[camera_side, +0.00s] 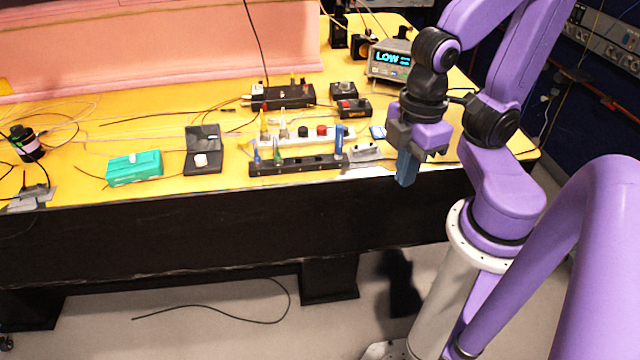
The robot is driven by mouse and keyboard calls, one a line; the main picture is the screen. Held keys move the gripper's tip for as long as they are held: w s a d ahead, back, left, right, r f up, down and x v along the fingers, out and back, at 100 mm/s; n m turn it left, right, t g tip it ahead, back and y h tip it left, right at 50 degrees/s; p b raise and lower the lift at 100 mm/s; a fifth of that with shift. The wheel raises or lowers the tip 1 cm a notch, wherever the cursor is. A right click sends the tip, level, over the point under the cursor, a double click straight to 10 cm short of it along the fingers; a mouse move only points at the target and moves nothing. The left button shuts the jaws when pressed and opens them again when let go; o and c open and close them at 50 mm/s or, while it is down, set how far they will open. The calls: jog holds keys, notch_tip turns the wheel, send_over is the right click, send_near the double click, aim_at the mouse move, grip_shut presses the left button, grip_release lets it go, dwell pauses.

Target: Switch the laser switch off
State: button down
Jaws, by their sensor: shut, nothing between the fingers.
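Which item is the laser switch is not clear from this view. Candidates on the yellow table (90,110) are a teal box (134,170) with a small white top piece, a black plate (203,138) with a white knob, and two small black boxes, one (353,109) with a red button and one (342,90) behind it. A white strip (300,143) carries red and black knobs. My gripper (406,180) points down at the table's front edge, right of these things. Its blue-grey fingers are shut, empty and apart from every switch.
A black rack (297,166) holds upright tools near the front edge. A black box (283,97) stands behind it. A meter reading "LOW" (389,62) stands at the back right. Pink foam (160,45) walls the back left. Loose cables cross the table.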

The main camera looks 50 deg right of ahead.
jog(key=w+m+g+y, duration=0.1)
jog(key=w+m+y, duration=0.2)
jog(key=w+m, duration=0.8)
jog(key=r+m+t, duration=0.1)
jog(key=m+t, duration=0.8)
jog(key=m, duration=1.4)
send_over(345, 105)
jog(key=s, duration=0.1)
jog(key=shift+s+d+r+y, duration=0.15)
jog(key=shift+s+y, duration=0.05)
jog(key=shift+y, duration=0.1)
jog(key=shift+f, duration=4.45)
